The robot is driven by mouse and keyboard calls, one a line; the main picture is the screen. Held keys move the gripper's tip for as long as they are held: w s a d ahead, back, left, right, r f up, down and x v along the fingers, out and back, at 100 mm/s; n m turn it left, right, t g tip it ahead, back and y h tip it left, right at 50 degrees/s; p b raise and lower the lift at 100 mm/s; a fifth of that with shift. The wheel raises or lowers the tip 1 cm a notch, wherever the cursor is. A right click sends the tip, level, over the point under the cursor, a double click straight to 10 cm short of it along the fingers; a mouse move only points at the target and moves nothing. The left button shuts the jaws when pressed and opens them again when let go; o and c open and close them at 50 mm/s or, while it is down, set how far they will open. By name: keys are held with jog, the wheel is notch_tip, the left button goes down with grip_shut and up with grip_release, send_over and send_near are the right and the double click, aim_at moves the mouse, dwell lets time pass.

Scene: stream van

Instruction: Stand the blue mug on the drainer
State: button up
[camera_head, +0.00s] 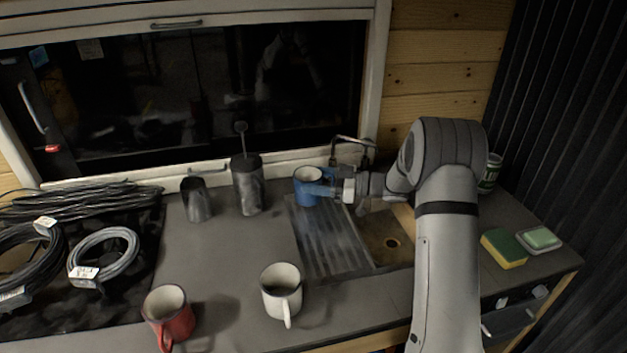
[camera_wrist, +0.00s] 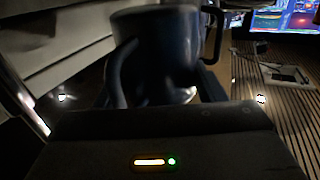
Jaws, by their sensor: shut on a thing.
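The blue mug (camera_head: 307,187) is upright at the far end of the ridged metal drainer (camera_head: 326,243), left of the sink. My gripper (camera_head: 326,187) reaches in from the right and is shut on the mug. In the wrist view the mug (camera_wrist: 166,50) looks dark blue and sits between the two fingers of my gripper (camera_wrist: 160,85). I cannot tell whether the mug's base touches the drainer or hangs just above it.
A tap (camera_head: 352,150) and sink basin (camera_head: 390,243) are beside the drainer. A dark metal pot (camera_head: 248,185) and jug (camera_head: 197,200) stand left of it. A white mug (camera_head: 281,287) and red mug (camera_head: 169,313) stand in front. A sponge (camera_head: 503,248) lies right.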

jog(key=shift+f+b, duration=0.35)
jog(key=shift+f, duration=0.2)
jog(key=o, duration=1.1)
jog(key=shift+o, duration=0.2)
